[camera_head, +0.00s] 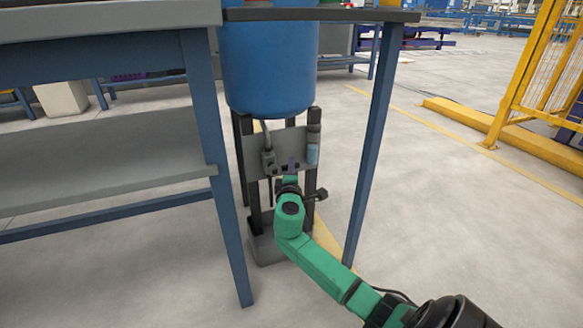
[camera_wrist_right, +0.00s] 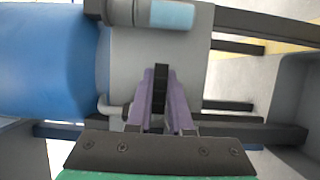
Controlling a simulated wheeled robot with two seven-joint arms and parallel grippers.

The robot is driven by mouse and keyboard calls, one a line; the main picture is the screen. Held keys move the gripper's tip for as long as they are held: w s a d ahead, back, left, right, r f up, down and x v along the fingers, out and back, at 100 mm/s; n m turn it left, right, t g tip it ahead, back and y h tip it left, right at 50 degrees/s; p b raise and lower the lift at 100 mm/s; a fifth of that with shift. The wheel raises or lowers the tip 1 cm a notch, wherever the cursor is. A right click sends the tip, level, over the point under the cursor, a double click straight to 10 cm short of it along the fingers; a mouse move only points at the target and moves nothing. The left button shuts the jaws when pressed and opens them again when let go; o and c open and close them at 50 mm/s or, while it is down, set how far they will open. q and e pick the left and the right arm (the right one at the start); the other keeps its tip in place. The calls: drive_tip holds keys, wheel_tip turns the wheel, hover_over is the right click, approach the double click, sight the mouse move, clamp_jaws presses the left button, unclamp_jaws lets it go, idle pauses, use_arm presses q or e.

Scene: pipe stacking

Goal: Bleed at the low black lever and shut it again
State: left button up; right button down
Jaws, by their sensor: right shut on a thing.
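A blue tank (camera_head: 267,65) stands on dark legs with a grey plate (camera_head: 252,150) below it. My right gripper (camera_head: 290,165) is at the front of this plate, reached by a green arm from the lower right. In the right wrist view, its purple fingers (camera_wrist_right: 160,95) are closed around the black lever (camera_wrist_right: 161,85), which shows as a narrow dark bar between them. In the head view the lever is hidden by the gripper, so its turn angle cannot be told. My left gripper is not in view.
A pale blue cylinder (camera_head: 313,153) sits on the plate just right of the gripper, and a grey fitting (camera_head: 269,160) just left. A grey open bin (camera_head: 264,249) is below. A blue table leg (camera_head: 372,145) stands close on the right; a grey shelf (camera_head: 90,165) fills the left.

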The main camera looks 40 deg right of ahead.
sight(286, 166)
drive_tip(key=shift+n, duration=0.3)
idle(0.4)
drive_tip(key=n, duration=0.1)
drive_tip(key=r+n+t, duration=0.1)
drive_tip(key=n, duration=0.2)
drive_tip(key=shift+a+r+t+h, duration=0.25)
drive_tip(key=shift+r+t+h, duration=0.15)
drive_tip(key=n, duration=0.2)
drive_tip(key=r+n+t, duration=0.1)
drive_tip(key=a+n+t, duration=0.1)
drive_tip(key=n, duration=0.1)
drive_tip(key=shift+w+a+r+n+y+b, duration=0.1)
drive_tip(key=shift+w+r+n+y+b, duration=0.2)
drive_tip(key=shift+r, duration=0.1)
drive_tip(key=shift+w+a+r+n+t+y, duration=0.25)
drive_tip(key=shift+a+n+t+y, duration=0.5)
drive_tip(key=shift+n, duration=1.3)
drive_tip(key=shift+w+a+r+n+t+y, duration=0.2)
drive_tip(key=shift+a+n+t+y, duration=0.55)
drive_tip(key=shift+n, duration=1.35)
drive_tip(key=shift+w+a+r+n+t+y, duration=0.15)
drive_tip(key=shift+a+r+n+t+y, duration=0.25)
drive_tip(key=shift+n+y, duration=1.15)
drive_tip(key=shift+f+n+h, duration=0.15)
drive_tip(key=shift+n+h, duration=0.4)
drive_tip(key=shift+n, duration=0.15)
drive_tip(key=c, duration=0.8)
unclamp_jaws()
drive_tip(key=shift+d, duration=0.1)
